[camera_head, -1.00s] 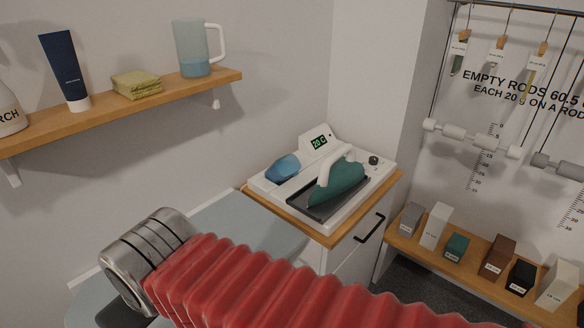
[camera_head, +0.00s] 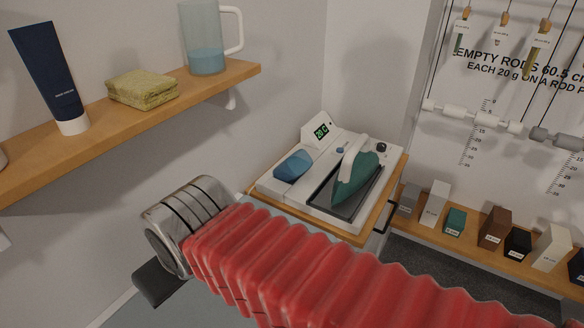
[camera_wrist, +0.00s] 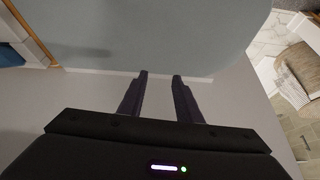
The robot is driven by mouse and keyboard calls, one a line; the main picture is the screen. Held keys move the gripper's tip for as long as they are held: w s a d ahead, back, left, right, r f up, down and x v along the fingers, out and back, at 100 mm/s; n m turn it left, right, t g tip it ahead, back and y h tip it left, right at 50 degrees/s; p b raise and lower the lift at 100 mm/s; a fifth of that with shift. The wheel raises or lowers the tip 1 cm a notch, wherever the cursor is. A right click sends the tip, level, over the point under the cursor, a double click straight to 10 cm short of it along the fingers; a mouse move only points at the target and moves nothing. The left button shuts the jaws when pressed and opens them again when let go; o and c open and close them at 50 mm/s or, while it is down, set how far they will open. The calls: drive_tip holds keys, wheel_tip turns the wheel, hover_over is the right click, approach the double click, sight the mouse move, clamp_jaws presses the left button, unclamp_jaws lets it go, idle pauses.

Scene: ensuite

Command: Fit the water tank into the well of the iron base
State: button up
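The iron base (camera_head: 268,189) is a white station with a small display, on a wood-topped cabinet in the head view. A blue, rounded water tank (camera_head: 293,165) is at its left side; I cannot tell whether it is seated in the well or resting on top. A teal iron with a white handle (camera_head: 355,172) stands on the dark plate at the right of the base.
A wooden wall shelf (camera_head: 125,115) holds a tube (camera_head: 48,75), a folded cloth (camera_head: 143,89) and a jug (camera_head: 204,40). A low shelf with several blocks (camera_head: 494,229) is at the right.

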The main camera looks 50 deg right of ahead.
drive_tip(key=shift+o, duration=0.6)
drive_tip(key=shift+o, duration=0.8)
drive_tip(key=shift+d, duration=0.15)
drive_tip(key=shift+o, duration=0.7)
drive_tip(key=shift+w+d+f, duration=0.1)
drive_tip(key=shift+w+d, duration=0.1)
drive_tip(key=shift+d, duration=0.1)
drive_tip(key=o, duration=0.9)
drive_tip(key=w+d+f+m+g+h, duration=0.1)
drive_tip(key=w+d+m+g, duration=0.1)
drive_tip(key=d, duration=0.9)
drive_tip(key=shift+w+d+m, duration=0.3)
drive_tip(key=shift+w+m, duration=0.55)
drive_tip(key=shift+m, duration=0.25)
drive_tip(key=shift+o, duration=0.3)
drive_tip(key=w+d+m, duration=0.2)
drive_tip(key=d, duration=1)
drive_tip(key=shift+w+d+f+g, duration=0.3)
drive_tip(key=shift+w+d+g, duration=0.05)
drive_tip(key=shift+d+g, duration=0.05)
drive_tip(key=w+d+r+n+t+y, duration=0.1)
drive_tip(key=d+r+n+t+y, duration=0.1)
drive_tip(key=d, duration=2.4)
drive_tip(key=shift+d+r+n, duration=0.2)
drive_tip(key=shift+r+n, duration=0.15)
drive_tip(key=shift+n, duration=0.35)
